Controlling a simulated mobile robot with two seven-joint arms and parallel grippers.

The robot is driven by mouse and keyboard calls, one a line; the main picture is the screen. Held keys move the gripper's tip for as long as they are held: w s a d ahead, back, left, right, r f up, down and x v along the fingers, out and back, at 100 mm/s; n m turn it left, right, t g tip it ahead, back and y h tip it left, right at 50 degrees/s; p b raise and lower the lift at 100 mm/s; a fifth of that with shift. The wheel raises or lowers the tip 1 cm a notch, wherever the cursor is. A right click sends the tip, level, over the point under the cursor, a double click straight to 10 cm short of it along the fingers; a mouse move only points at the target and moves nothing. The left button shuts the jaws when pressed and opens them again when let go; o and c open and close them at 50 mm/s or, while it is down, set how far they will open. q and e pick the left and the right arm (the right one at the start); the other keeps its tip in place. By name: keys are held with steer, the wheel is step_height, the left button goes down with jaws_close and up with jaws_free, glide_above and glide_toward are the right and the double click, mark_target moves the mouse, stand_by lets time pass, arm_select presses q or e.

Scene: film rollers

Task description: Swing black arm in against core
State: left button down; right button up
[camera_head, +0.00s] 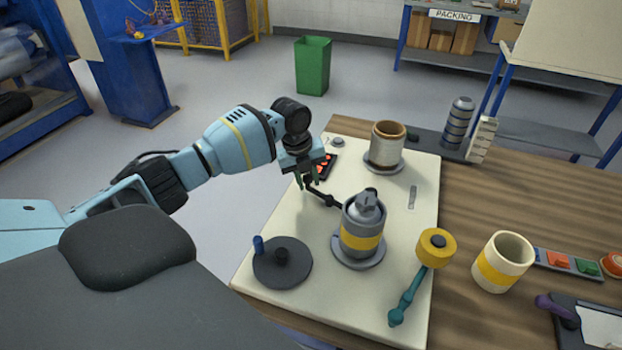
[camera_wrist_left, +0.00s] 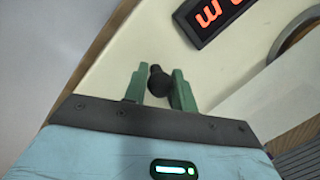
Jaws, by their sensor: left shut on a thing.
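The black arm (camera_head: 324,198) lies over the cream board, its right end close to the core. The core (camera_head: 362,228) is a grey cylinder with a yellow band, upright on a round grey base. My left gripper (camera_head: 306,182) is shut on the black arm's free end, left of the core. In the left wrist view the dark knob of the black arm (camera_wrist_left: 159,82) sits between the green fingers of my left gripper (camera_wrist_left: 160,88). I cannot tell whether the arm touches the core. My right gripper is not in view.
A red-digit display (camera_head: 325,166) is just behind my left gripper. A brown-and-grey roller (camera_head: 387,147) stands at the back. A dark crank disc (camera_head: 283,263) is at front left. A yellow roller on a teal arm (camera_head: 435,249) and a loose cream cylinder (camera_head: 502,262) are to the right.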

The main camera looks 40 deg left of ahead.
arm_select(q)
steer(key=c, duration=1.2)
jaws_free()
steer(key=shift+w, duration=0.1)
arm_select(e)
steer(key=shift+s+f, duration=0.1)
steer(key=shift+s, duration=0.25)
arm_select(q)
steer(key=shift+r, duration=0.1)
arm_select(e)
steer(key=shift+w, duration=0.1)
arm_select(q)
steer(key=shift+r, duration=0.3)
steer(key=r, duration=0.4)
steer(key=s+a+r, duration=0.1)
steer(key=r, duration=0.1)
steer(key=shift+s+r, duration=0.1)
steer(key=shift+r, duration=0.4)
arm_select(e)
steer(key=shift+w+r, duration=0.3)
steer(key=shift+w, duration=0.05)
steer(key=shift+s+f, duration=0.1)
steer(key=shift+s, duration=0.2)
